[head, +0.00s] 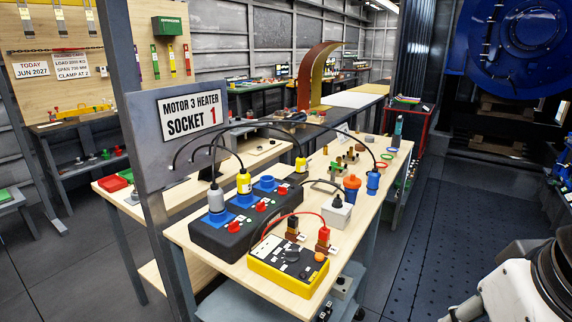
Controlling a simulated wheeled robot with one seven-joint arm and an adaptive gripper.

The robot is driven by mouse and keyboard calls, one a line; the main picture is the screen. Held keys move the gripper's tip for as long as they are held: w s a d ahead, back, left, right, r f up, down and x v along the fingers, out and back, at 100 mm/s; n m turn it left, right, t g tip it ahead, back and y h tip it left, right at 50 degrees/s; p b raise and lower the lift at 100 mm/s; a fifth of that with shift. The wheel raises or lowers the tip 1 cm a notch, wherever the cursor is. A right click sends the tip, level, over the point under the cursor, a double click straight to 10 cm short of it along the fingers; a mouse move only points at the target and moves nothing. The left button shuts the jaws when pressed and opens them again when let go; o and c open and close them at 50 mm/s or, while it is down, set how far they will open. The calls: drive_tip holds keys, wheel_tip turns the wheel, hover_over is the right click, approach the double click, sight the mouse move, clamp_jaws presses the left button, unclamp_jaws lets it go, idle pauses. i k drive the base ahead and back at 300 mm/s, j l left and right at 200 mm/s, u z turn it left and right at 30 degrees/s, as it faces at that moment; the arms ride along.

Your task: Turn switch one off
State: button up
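A long black socket box (205,240) lies on the wooden workbench, with a row of blue sockets and red rotary switches on top. The nearest red switch (233,226) is beside the socket that holds a grey plug (215,198). A second red switch (261,207) is beside a yellow plug (243,182). A third red switch (282,190) is beside a blue socket (266,184). I cannot read which switch is number one, nor make out the switch positions. Part of my arm shows at the lower right, apart from the bench; my gripper cannot be made out.
A yellow tester (287,266) stands in front. The floor (420,225) right of the bench is clear.

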sight(234, 227)
drive_tip(key=i+j, duration=0.15)
drive_tip(key=i, duration=0.3)
drive_tip(key=i+j, duration=0.15)
drive_tip(key=i, duration=0.25)
